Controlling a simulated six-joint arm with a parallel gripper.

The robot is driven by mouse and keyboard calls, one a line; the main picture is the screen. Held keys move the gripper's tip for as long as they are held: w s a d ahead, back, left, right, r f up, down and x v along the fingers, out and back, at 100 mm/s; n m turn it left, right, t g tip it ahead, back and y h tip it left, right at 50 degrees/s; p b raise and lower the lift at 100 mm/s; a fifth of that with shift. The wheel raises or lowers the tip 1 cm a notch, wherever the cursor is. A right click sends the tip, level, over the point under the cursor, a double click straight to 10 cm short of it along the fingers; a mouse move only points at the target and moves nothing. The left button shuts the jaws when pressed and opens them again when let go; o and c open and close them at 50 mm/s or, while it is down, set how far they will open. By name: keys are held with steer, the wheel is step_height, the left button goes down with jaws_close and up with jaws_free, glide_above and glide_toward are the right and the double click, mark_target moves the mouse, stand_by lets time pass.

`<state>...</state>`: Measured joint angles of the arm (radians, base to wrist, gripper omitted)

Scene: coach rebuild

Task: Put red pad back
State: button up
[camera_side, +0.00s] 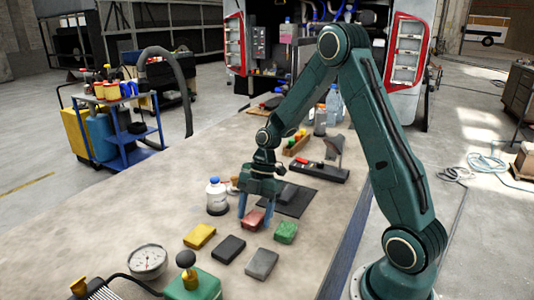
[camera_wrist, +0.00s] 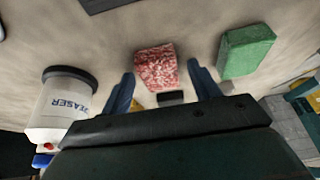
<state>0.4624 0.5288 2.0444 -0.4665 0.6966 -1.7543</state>
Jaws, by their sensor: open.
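The red pad (camera_side: 253,220) lies on the workbench, and in the wrist view (camera_wrist: 157,68) its rough, speckled red top shows between the fingertips. My gripper (camera_side: 256,212) is open and pointed down over it, with one blue finger on each side. In the wrist view my gripper (camera_wrist: 160,70) shows a gap between each finger and the pad. Part of the pad is hidden by the fingers in the side view. I cannot tell whether the fingertips are level with the pad.
A green pad (camera_side: 286,232) lies close right; yellow (camera_side: 199,236), black (camera_side: 229,249) and grey (camera_side: 262,264) pads lie in front. A white degreaser bottle (camera_side: 216,198) stands left. A dark mat (camera_side: 296,202) lies behind. A gauge (camera_side: 148,260) sits front left.

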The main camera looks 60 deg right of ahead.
steer(key=shift+r, duration=0.15)
steer(key=v, duration=1.2)
stand_by(0.4)
steer(key=s+a+r+m+t+h, duration=0.2)
steer(key=s+a+r+m+h, duration=0.1)
steer(key=s+a+r+m, duration=0.5)
steer(key=s+a+r+m+t+h, duration=0.1)
steer(key=s+a+m+t, duration=0.2)
steer(key=s+m, duration=0.7)
steer(key=shift+s+a+r+t+h, duration=0.35)
steer(key=shift+s+a, duration=0.2)
steer(key=shift+a, duration=0.1)
